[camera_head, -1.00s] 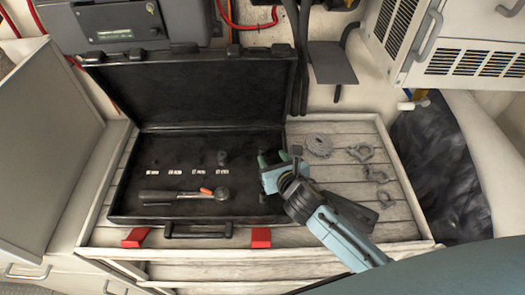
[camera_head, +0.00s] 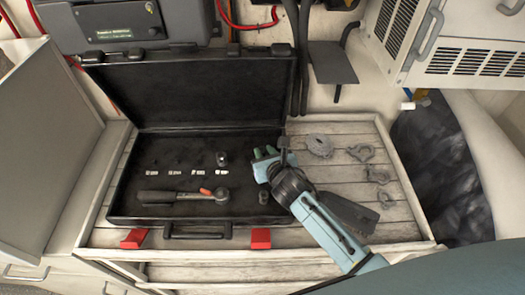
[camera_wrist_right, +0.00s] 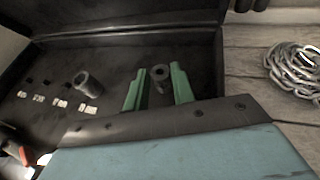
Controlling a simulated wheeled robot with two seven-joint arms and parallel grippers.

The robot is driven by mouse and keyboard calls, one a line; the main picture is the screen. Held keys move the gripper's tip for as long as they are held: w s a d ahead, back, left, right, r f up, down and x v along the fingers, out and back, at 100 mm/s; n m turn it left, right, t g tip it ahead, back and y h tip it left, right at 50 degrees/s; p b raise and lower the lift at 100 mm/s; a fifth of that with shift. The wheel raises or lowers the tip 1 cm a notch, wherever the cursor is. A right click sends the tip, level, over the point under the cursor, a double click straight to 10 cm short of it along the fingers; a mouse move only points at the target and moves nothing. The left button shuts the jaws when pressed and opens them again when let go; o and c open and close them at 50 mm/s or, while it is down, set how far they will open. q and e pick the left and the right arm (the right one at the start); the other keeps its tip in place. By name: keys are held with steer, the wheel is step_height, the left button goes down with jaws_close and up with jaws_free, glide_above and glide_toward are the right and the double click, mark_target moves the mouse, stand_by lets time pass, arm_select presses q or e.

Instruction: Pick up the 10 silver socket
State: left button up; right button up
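My right gripper (camera_head: 264,152) is over the right part of the black case. In the right wrist view its green fingers (camera_wrist_right: 157,70) are apart. A dark grey hollow socket (camera_wrist_right: 160,76) shows between them; I cannot tell whether they touch it. In the head view I cannot make this socket out by the gripper. A silver-grey socket (camera_head: 222,158) stands behind the rightmost white label; it also shows in the right wrist view (camera_wrist_right: 88,84). Another small socket-like piece (camera_head: 263,197) is in the case near my right wrist. The label text is unreadable. My left gripper is not in view.
The open black case (camera_head: 125,190) has a raised lid (camera_head: 205,90) behind. A ratchet (camera_head: 185,196) lies in front of several white labels (camera_head: 175,170). A coiled chain (camera_head: 319,146) and several shackles (camera_head: 362,153) lie on the planks to the right.

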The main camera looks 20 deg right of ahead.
jaws_close()
